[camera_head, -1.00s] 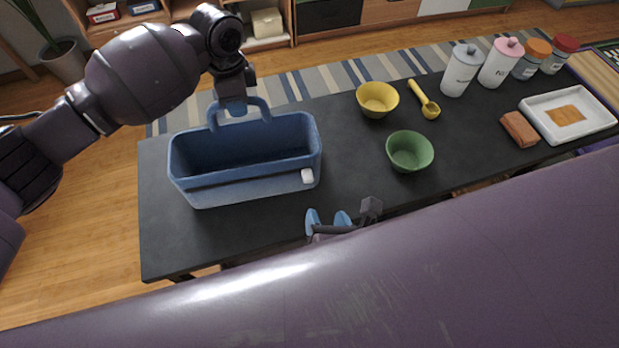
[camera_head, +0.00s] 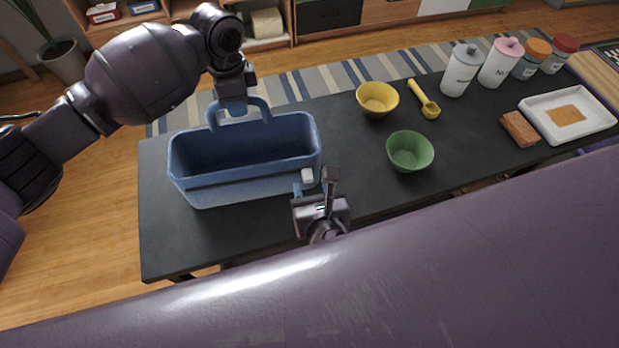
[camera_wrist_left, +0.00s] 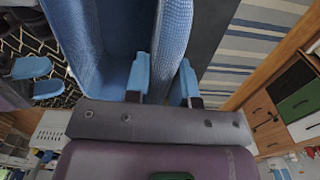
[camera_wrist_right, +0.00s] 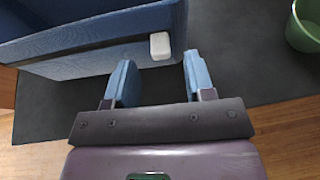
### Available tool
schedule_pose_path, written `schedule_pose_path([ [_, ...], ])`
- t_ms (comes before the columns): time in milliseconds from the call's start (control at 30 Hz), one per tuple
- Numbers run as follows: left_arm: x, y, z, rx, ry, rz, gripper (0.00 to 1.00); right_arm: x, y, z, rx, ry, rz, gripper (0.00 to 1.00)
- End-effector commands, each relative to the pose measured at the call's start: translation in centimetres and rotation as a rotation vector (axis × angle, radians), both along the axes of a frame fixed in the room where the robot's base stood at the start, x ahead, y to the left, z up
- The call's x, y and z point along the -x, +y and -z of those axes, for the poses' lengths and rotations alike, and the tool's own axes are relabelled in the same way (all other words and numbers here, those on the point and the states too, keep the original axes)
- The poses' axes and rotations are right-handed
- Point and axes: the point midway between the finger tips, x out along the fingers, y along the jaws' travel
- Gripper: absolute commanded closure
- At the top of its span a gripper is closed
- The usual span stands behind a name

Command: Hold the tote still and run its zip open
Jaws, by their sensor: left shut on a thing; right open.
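The blue tote (camera_head: 235,190) stands at the left of the dark table, its top open, a handle (camera_head: 262,106) at its far side. A white zip pull (camera_head: 307,176) sits at the right end of its front face. My left gripper (camera_head: 236,108) is at the far side, shut on the tote; in the left wrist view its fingers (camera_wrist_left: 163,78) straddle the blue wall. My right gripper (camera_head: 314,188) is open just in front of the pull. In the right wrist view the pull (camera_wrist_right: 160,46) lies ahead, between the lines of the open fingers (camera_wrist_right: 160,78), apart from them.
A green bowl (camera_head: 410,152) stands right of the tote, with a yellow bowl (camera_head: 377,99) and yellow scoop (camera_head: 426,101) behind. Several jars, a brown block (camera_head: 519,129) and a white tray (camera_head: 543,121) are further right. The table (camera_head: 355,170) is bare between tote and green bowl.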

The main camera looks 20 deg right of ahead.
Motion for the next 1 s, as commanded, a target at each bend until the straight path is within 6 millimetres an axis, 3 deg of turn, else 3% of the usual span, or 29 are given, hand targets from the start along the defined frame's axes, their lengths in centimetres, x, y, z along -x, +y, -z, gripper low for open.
schedule_pose_path([
  [233,0.0,0.0,-0.1,0.000,-0.001,0.000,1.00,-2.5,-0.2,1.1,-0.001,0.000,-0.001,0.51],
  [633,0.0,0.0,-0.1,0.000,0.000,0.000,1.00,-3.1,-0.3,1.3,-0.002,0.001,0.000,0.51],
  [933,0.0,0.0,-0.1,0.000,-0.001,0.000,1.00,-3.1,-0.3,1.3,-0.002,0.001,0.000,0.97],
  [1000,0.0,0.0,-0.1,0.000,-0.001,0.000,1.00,-3.1,-0.3,1.3,-0.002,0.001,0.000,1.00],
])
